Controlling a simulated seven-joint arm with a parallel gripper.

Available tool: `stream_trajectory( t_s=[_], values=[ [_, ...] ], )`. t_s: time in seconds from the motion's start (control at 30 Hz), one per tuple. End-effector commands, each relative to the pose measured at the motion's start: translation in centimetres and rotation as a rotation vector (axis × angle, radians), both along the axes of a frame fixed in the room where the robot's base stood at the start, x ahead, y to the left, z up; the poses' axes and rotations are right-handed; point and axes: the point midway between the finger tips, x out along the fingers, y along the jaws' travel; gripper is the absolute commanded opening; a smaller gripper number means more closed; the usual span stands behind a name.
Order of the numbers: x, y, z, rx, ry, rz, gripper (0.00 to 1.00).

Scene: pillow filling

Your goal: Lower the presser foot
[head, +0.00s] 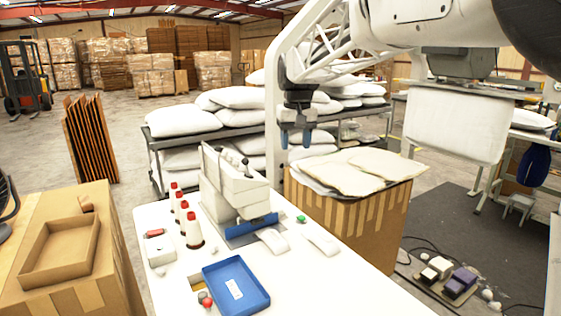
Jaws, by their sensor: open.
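The white sewing machine (235,188) stands on the white table, with a blue plate (250,227) at its base. Its presser foot and any lever for it are too small to make out from here. My gripper (296,138) hangs above and to the right of the machine's head in the picture, apart from it. Its two blue fingertips point down with a gap between them, and nothing shows between them.
White cones with red tops (193,232) stand left of the machine. A blue tray (237,285) and a small green button (300,219) are on the white table (330,285). A cardboard box topped with pillow covers (355,172) stands behind right. Pillow racks (185,142) stand behind.

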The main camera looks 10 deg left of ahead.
Motion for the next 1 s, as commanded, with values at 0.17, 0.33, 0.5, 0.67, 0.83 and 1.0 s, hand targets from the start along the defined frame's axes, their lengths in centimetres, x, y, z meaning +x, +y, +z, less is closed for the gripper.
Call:
stream_trajectory(
  t_s=[0.17, 0.33, 0.5, 0.67, 0.83, 1.0],
  values=[
    [2.7, 5.0, -0.5, -0.005, 0.017, 0.045, 0.51],
    [4.8, 9.7, -1.1, -0.011, 0.031, 0.087, 0.51],
    [6.2, 13.8, -1.7, -0.016, 0.043, 0.122, 0.51],
    [6.9, 16.2, -2.2, -0.019, 0.050, 0.143, 0.51],
    [7.2, 17.0, -2.2, -0.019, 0.052, 0.149, 0.51],
    [7.1, 17.0, -2.3, -0.019, 0.052, 0.149, 0.51]
  ],
)
